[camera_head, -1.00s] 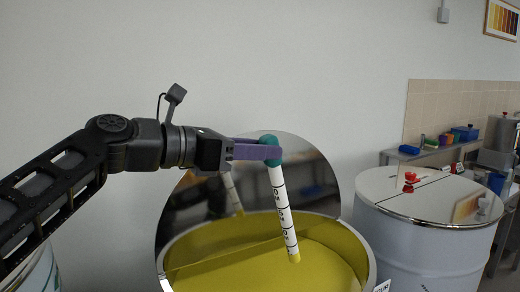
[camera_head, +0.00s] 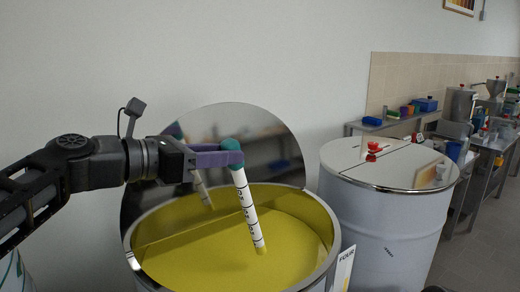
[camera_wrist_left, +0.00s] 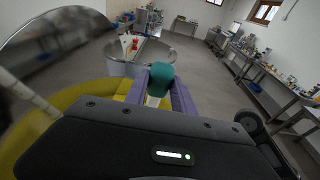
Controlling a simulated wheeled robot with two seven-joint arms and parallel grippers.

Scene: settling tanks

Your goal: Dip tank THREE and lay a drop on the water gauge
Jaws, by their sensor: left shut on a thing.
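My left gripper (camera_head: 232,157), with purple fingers, is shut on the teal top of a white dipstick (camera_head: 248,205) with black marks. In the left wrist view the teal top (camera_wrist_left: 161,76) is between the fingers. The stick hangs slightly tilted inside an open tank (camera_head: 133,262) of yellow liquid (camera_head: 205,262). Its lower end is yellow; I cannot tell whether it touches the liquid. A placard reading FOUR (camera_head: 346,262) stands at the tank's right side. I see no label reading THREE, and I cannot pick out the water gauge. My right gripper is not in view.
The open tank's mirror-like round lid (camera_head: 275,135) stands upright behind it. A closed drum (camera_head: 380,225) with a red-knobbed lid is close on the right. Benches (camera_head: 490,165) with equipment line the far right, with clear grey floor (camera_head: 480,255) before them.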

